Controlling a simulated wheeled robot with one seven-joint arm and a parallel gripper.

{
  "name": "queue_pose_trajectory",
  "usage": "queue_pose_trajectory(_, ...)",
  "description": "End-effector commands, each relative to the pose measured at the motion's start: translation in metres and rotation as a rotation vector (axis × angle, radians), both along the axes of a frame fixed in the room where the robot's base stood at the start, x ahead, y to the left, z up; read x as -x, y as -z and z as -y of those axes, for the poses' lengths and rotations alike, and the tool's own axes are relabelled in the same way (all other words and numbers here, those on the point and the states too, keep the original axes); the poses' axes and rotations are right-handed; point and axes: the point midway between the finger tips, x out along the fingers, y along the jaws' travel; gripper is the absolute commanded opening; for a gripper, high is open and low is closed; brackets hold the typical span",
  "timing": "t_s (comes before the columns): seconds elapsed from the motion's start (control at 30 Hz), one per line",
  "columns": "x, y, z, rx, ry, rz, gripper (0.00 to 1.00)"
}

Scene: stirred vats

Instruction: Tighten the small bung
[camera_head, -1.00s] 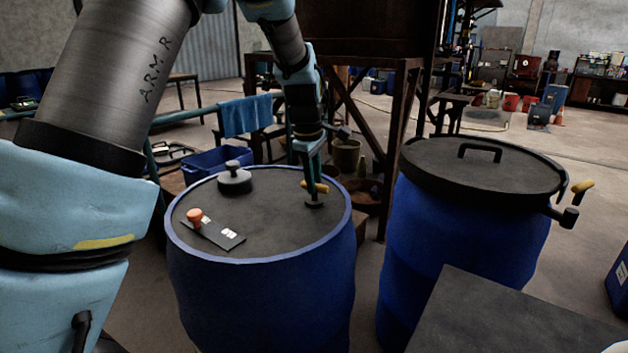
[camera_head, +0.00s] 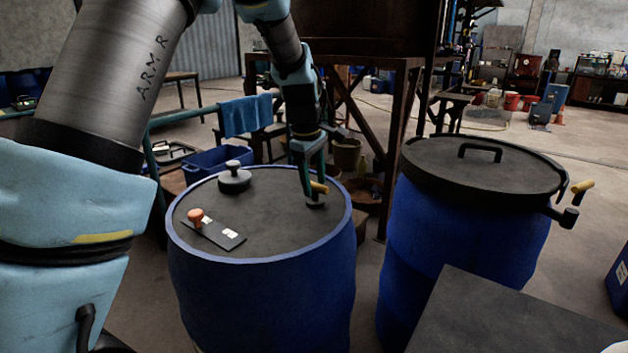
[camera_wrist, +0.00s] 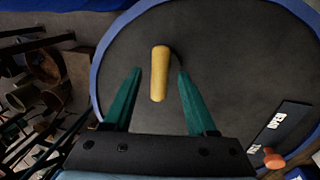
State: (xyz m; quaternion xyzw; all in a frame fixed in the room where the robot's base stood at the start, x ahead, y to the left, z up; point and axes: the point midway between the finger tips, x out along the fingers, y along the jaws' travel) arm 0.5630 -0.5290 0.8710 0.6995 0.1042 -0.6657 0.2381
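The small bung (camera_head: 315,203) is a dark plug with a yellow cross handle (camera_head: 319,187), standing at the right side of the near blue drum's dark top (camera_head: 265,225). My gripper (camera_head: 314,186) reaches down over it from above. In the wrist view the yellow handle (camera_wrist: 160,74) lies between the two green fingers of my gripper (camera_wrist: 160,72), with a visible gap on both sides. The gripper is open and holds nothing. The bung's base is mostly hidden below the handle in the wrist view.
A larger black knobbed bung (camera_head: 234,178) and a dark plate (camera_head: 224,236) with an orange knob (camera_head: 196,215) are on the same drum top. A second blue drum (camera_head: 445,235) with a black handled lid stands right. A dark stand rises behind.

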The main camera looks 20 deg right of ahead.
Motion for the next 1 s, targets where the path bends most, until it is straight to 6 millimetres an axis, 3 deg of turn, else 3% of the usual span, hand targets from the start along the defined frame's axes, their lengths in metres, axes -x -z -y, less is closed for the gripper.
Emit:
queue_pose_trajectory(0.27,0.000,-0.004,0.000,0.002,0.000,0.001,0.57)
queue_pose_trajectory(0.7,0.007,-0.080,-0.013,0.004,0.000,0.003,0.57)
queue_pose_trajectory(1.0,0.010,-0.105,-0.018,0.000,0.000,0.000,0.57)
